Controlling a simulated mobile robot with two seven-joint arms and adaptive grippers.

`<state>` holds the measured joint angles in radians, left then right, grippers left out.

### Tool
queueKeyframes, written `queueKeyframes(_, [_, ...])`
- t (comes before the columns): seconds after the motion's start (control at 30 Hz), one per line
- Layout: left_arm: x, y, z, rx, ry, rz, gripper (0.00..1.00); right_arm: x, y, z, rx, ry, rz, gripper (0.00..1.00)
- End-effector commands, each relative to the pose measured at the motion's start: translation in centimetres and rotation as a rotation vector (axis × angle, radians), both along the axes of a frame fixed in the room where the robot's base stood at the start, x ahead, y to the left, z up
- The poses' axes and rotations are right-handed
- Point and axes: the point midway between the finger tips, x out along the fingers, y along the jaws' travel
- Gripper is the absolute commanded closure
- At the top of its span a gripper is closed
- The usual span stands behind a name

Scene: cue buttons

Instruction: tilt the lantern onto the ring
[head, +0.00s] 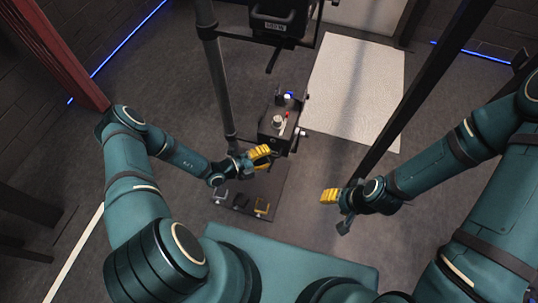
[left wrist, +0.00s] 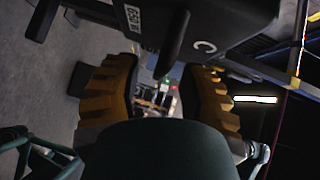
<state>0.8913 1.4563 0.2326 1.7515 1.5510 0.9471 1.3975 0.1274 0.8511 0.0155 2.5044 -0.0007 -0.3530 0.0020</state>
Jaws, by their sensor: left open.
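I cannot pick out a lantern or a ring with certainty. A black control box (head: 278,125) stands near the middle of the head view, with a white knob, a red part and a blue-lit top.
A black labelled unit (head: 281,20) hangs at the top centre beside a grey post (head: 217,85). A dark plate with several small hooks or clips (head: 240,200) lies below the left gripper. A pale panel (head: 355,85) lies behind. A dark slanting bar (head: 415,95) crosses near the right arm.

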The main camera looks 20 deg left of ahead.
Motion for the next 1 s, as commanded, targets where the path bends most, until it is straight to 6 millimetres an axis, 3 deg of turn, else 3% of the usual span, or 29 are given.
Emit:
queueKeyframes(0.47, [1.00, -1.05, -0.18, 0.001, -0.001, 0.001, 0.59, 0.06, -0.01, -0.18, 0.000, -0.001, 0.000, 0.53])
queueKeyframes(0.5, [1.00, -1.05, -0.18, 0.001, -0.001, 0.001, 0.63, 0.06, -0.01, -0.18, 0.000, -0.001, 0.000, 0.53])
queueKeyframes(0.6, [0.98, -1.04, -0.17, 0.001, -0.001, 0.001, 0.98, 0.06, -0.01, -0.18, 0.000, -0.001, 0.000, 0.53])
queueKeyframes(1.0, [1.02, -0.99, -0.29, 0.001, -0.001, 0.002, 1.00, 0.06, -0.01, -0.28, 0.000, -0.001, 0.000, 0.53])
